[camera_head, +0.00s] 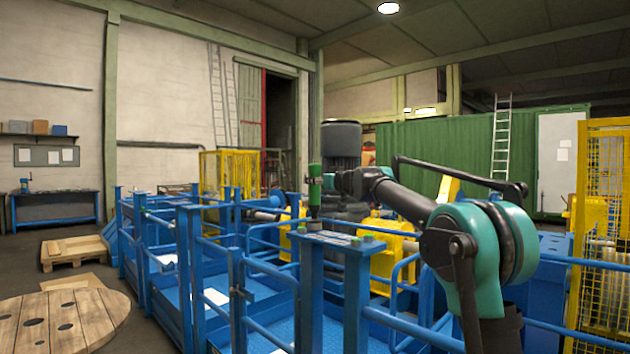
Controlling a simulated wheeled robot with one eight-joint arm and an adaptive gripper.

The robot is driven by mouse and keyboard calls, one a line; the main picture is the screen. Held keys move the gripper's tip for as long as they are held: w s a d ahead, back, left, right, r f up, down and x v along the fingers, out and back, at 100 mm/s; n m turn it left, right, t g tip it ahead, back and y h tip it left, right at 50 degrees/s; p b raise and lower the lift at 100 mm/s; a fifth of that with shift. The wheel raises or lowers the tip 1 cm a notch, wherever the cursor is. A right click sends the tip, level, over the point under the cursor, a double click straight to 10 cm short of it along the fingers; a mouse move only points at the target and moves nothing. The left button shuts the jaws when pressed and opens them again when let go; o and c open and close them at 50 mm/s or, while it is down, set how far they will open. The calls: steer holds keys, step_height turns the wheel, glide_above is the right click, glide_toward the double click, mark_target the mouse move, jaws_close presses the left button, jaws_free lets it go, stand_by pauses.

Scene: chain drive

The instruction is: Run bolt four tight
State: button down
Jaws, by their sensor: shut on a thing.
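My arm reaches in from the right. My gripper (328,182) is shut on a green and black upright tool (314,172), which looks like a driver. The tool's dark lower end points down at the left end of a flat plate (338,241) on top of a blue post frame (334,282). I cannot tell whether the tool tip touches a bolt there. Other small green spots near the plate's left end are too small to make out. No bolt numbers are readable.
Blue railings (195,270) surround the platform to the left, with yellow machine parts (388,250) behind the post. A yellow mesh fence (603,220) stands at the right. A wooden spool top (62,325) and a pallet (75,251) lie on the left floor.

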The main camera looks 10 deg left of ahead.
steer(key=shift+f, duration=0.3)
stand_by(1.9)
steer(key=shift+r, duration=3.55)
